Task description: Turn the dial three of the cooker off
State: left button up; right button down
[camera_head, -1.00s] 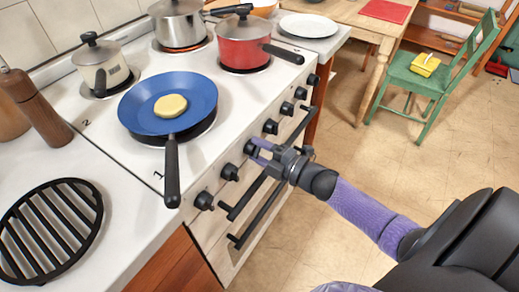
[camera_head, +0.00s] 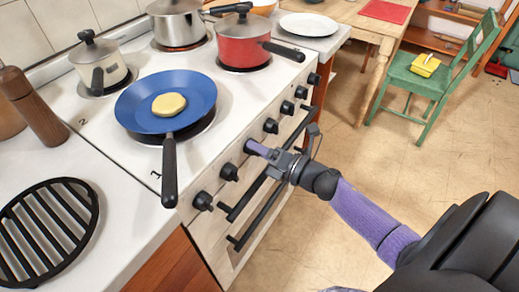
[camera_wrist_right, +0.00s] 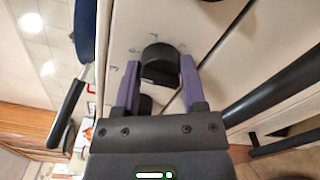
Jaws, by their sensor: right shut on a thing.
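The white cooker (camera_head: 100,140) carries a row of black dials along its front edge. My right gripper (camera_head: 255,148) is at the third dial from the left (camera_head: 248,144) in the head view. In the right wrist view, the purple fingers (camera_wrist_right: 157,82) stand on either side of a black dial (camera_wrist_right: 160,55), shut on it. The dial's pointer setting cannot be read. The first dial (camera_head: 202,201) and second dial (camera_head: 228,172) are to the left of the gripper. My left gripper is not in view.
Black bar handles (camera_head: 262,212) run below the dials, close to my right gripper. A blue pan (camera_head: 190,90) sits on the hob, its handle (camera_head: 169,175) reaching over the front edge. A red pot (camera_head: 240,45) stands behind.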

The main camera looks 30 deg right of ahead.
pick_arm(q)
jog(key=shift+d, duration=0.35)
pick_arm(e)
jog(key=shift+c, duration=0.7)
grip_release()
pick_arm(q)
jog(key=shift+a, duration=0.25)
pick_arm(e)
jog(key=shift+s+d, duration=0.15)
jog(key=shift+s, duration=0.2)
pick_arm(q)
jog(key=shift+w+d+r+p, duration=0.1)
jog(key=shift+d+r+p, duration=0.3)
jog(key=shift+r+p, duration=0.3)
pick_arm(e)
jog(key=v, duration=0.9)
